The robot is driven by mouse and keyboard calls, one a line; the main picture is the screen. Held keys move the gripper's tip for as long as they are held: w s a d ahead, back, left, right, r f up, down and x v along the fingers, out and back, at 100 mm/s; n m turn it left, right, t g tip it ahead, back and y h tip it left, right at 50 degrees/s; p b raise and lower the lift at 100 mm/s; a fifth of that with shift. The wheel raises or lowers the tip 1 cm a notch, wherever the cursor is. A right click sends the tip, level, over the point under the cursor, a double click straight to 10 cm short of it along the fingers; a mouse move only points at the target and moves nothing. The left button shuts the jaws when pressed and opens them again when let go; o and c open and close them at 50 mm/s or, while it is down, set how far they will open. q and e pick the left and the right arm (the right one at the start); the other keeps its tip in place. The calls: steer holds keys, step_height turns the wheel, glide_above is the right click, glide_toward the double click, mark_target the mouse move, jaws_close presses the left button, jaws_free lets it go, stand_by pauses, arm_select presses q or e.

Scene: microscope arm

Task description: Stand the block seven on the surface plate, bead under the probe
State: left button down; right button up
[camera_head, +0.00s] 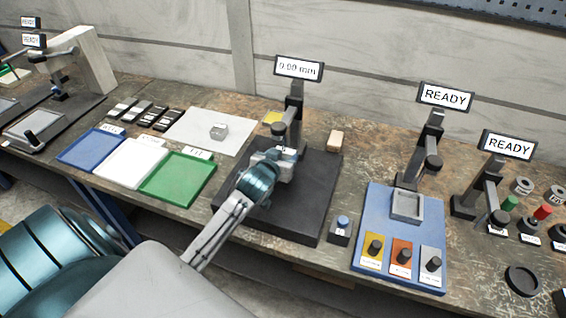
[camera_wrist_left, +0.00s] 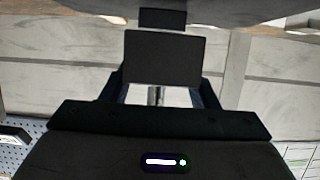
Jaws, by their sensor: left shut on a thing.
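My left gripper (camera_head: 282,160) is shut on a block, low over the dark surface plate (camera_head: 314,195) and beside the probe stand. The block is mostly hidden by the gripper, so its number, its bead and whether it touches the plate cannot be told. The probe stand (camera_head: 296,104) rises at the back of the plate, with a display (camera_head: 299,68) that seems to read 0.00 mm. In the left wrist view, a thin metal rod (camera_wrist_left: 156,95) shows between the fingers, with dark stand parts (camera_wrist_left: 165,58) beyond. My right gripper is not in view.
A white sheet (camera_head: 186,137) with a grey block (camera_head: 218,131) lies left of the plate. Blue (camera_head: 92,150), white (camera_head: 130,165) and green (camera_head: 178,178) trays lie further left. A pale block (camera_head: 335,141) and a blue button (camera_head: 343,221) are right of the gripper. Other stations flank both sides.

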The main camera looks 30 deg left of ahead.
arm_select(q)
steer(key=shift+w+f, duration=0.1)
steer(key=shift+f, duration=0.15)
step_height(320, 180, down, 2)
steer(key=shift+f+p, duration=0.25)
steer(key=shift+p, duration=0.4)
steer(key=shift+f, duration=0.1)
steer(key=shift+f, duration=0.6)
steer(key=c, duration=0.5)
jaws_free()
steer(key=shift+f+b, duration=0.25)
steer(key=shift+b, duration=0.05)
steer(key=shift+s, duration=0.2)
